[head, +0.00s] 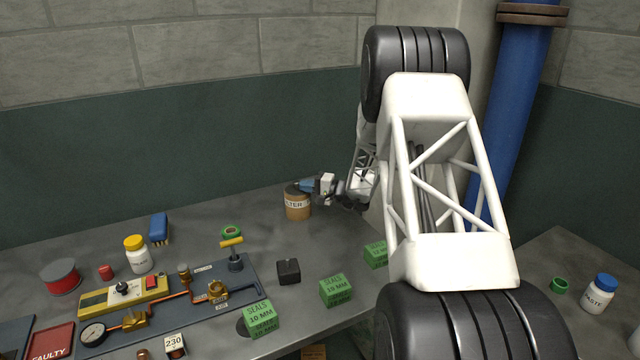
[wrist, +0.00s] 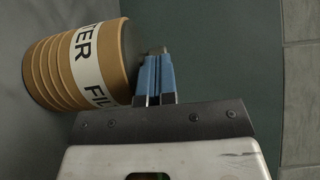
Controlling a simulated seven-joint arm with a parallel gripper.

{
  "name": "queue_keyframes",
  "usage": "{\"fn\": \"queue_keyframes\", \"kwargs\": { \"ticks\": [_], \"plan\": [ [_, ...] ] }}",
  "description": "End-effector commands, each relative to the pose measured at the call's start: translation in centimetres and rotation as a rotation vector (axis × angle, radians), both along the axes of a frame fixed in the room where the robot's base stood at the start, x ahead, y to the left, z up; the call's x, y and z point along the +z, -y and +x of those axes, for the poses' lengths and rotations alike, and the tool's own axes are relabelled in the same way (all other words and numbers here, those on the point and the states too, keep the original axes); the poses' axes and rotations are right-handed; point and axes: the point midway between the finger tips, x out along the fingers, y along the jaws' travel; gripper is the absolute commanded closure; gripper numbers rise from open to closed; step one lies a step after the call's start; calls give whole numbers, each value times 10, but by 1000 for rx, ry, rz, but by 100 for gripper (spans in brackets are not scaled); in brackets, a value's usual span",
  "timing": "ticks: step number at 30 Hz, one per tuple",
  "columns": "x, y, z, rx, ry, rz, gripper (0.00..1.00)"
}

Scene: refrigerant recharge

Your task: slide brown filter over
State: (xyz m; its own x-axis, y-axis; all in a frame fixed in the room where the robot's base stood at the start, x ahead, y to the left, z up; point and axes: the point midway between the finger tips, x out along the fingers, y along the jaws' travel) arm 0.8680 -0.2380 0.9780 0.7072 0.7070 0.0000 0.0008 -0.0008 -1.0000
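The brown filter (head: 297,204) is a ribbed tan cylinder with a white label band reading "FILTER". It stands upright on the grey table near the back wall, and it fills the left of the wrist view (wrist: 78,68). My gripper (head: 302,185) is at the filter's upper right, its blue fingers level with the rim. In the wrist view the gripper (wrist: 154,72) has its fingers together with nothing visible between them. They lie close beside the filter's top end; I cannot tell whether they touch it.
Green seals boxes (head: 336,291) and a small black block (head: 288,271) stand in front of the filter. A valve manifold board (head: 170,300) lies to the left, with a white jar (head: 139,257) and blue brush (head: 158,228) behind. The table between brush and filter is mostly clear.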

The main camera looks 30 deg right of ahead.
Motion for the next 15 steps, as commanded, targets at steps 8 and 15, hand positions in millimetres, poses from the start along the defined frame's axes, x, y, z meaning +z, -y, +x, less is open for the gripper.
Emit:
{"fn": "queue_keyframes", "kwargs": {
  "ticks": [8,15],
  "plan": [
    [0,-54,0,2,-1,1,100],
    [0,-84,0,1,-1,1,100]
  ]
}}
